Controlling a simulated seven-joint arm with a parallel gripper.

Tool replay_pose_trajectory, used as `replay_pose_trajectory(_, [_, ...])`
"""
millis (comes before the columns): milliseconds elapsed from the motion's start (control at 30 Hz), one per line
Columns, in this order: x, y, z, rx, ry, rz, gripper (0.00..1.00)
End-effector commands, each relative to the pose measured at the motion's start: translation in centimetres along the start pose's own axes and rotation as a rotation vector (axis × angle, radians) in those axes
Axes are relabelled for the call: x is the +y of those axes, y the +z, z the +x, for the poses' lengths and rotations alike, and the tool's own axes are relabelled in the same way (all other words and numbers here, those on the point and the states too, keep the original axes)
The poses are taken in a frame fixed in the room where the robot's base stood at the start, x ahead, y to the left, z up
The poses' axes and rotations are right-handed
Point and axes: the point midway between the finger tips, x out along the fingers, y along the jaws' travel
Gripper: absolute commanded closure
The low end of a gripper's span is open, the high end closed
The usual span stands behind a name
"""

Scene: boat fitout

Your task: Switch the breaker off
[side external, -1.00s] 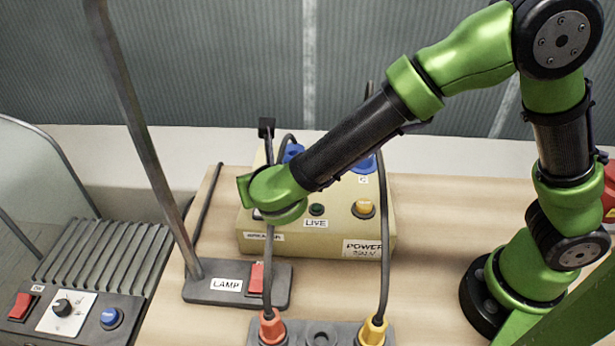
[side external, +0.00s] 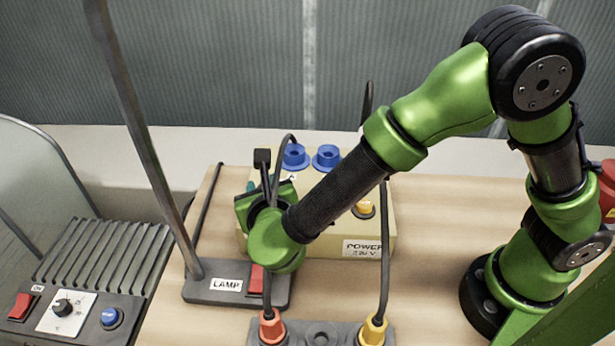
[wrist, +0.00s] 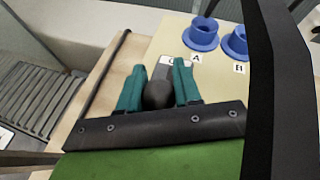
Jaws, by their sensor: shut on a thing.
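The cream power box (side external: 325,246) stands on the wooden bench, with a "POWER" label on its front. My gripper (side external: 252,188) is over the left part of the box and hides the breaker in the side view. In the wrist view my gripper's teal fingers (wrist: 159,80) are on either side of the dark breaker handle (wrist: 158,96) and shut on it. A pale plate (wrist: 166,61) with a partly covered mark shows just beyond the fingertips. The handle's exact position is hard to tell.
Two blue sockets (side external: 310,157), marked A and B in the wrist view, sit on the box. A cable rises from the orange plug (side external: 271,327) close to my gripper; another rises from the yellow plug (side external: 373,330). The lamp base (side external: 238,283) with a red switch is in front.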

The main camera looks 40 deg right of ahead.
Motion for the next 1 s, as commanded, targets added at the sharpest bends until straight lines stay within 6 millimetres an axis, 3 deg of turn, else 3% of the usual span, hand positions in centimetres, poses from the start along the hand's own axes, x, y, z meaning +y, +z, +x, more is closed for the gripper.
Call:
replay_pose_trajectory(33, [0.5,-0.1,-0.2,0.000,0.016,-0.008,0.64])
replay_pose_trajectory(167, [0.4,-0.1,-0.1,0.001,0.013,-0.008,0.44])
replay_pose_trajectory(567, [0.2,0.0,-0.8,0.001,0.009,-0.005,0.44])
replay_pose_trajectory(767, [0.3,0.0,-4.5,0.000,0.013,-0.005,0.44])
replay_pose_trajectory(1000, [0.2,-0.1,-10.4,0.002,0.012,-0.003,0.44])
